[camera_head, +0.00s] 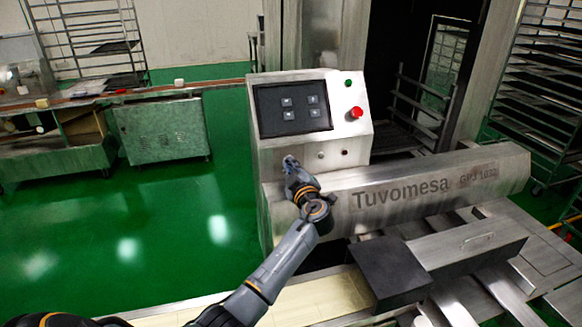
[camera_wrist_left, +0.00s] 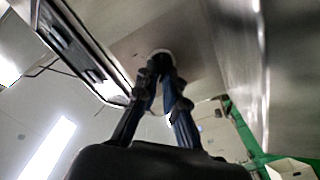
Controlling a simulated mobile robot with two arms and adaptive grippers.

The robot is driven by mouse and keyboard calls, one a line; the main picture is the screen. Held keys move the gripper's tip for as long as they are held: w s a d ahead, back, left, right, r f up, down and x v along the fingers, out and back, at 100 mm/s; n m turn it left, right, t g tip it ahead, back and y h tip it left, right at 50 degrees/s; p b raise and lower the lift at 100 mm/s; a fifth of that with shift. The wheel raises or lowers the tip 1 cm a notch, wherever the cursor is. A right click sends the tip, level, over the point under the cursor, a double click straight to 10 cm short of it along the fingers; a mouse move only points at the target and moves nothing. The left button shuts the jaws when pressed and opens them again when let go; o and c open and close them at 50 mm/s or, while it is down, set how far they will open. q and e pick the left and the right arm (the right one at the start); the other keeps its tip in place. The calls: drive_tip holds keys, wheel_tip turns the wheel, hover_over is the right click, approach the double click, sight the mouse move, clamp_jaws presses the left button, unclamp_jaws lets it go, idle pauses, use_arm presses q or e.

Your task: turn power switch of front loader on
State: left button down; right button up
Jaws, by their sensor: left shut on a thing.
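The front loader's control box (camera_head: 262,158) stands at the middle of the head view, above the long metal body lettered "Tuvomesa". My left gripper (camera_head: 290,165) is at the lower left of the box's front face. In the left wrist view the two fingers (camera_wrist_left: 161,72) come together on a small round knob-like part (camera_wrist_left: 161,54) on the metal panel; I take it as the power switch. The fingers hide most of it, so its setting cannot be read. My right gripper does not show.
The box carries a dark screen (camera_head: 293,108) with several buttons, a red push button (camera_head: 356,112) and a green button (camera_head: 348,83). The Tuvomesa body (camera_head: 420,192) lies to the right of my gripper. A black-sided box (camera_head: 390,272) stands in front. Green floor is clear at left.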

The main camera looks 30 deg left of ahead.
use_arm(q)
drive_tip(key=shift+f+b, duration=0.1)
drive_tip(key=shift+b, duration=0.2)
drive_tip(key=m+b, duration=0.3)
drive_tip(key=b, duration=0.4)
drive_tip(key=shift+d+f, duration=0.1)
drive_tip(key=shift+f, duration=0.05)
drive_tip(key=shift+m+b, duration=0.5)
drive_tip(key=shift+m, duration=0.7)
drive_tip(key=m, duration=0.2)
drive_tip(key=shift+w+r+m+b, duration=0.15)
drive_tip(key=shift+r+m+b, duration=0.1)
drive_tip(key=shift+m+b, duration=0.1)
drive_tip(key=m, duration=0.2)
drive_tip(key=shift+d+m, duration=0.1)
drive_tip(key=shift+m, duration=0.25)
drive_tip(key=m, duration=0.3)
drive_tip(key=shift+w+r+m, duration=0.1)
drive_tip(key=shift+m, duration=0.2)
drive_tip(key=shift+d+m+p, duration=0.1)
drive_tip(key=shift+m+p, duration=0.5)
drive_tip(key=shift+m, duration=1)
drive_tip(key=shift+w+m, duration=0.1)
drive_tip(key=shift+m, duration=0.2)
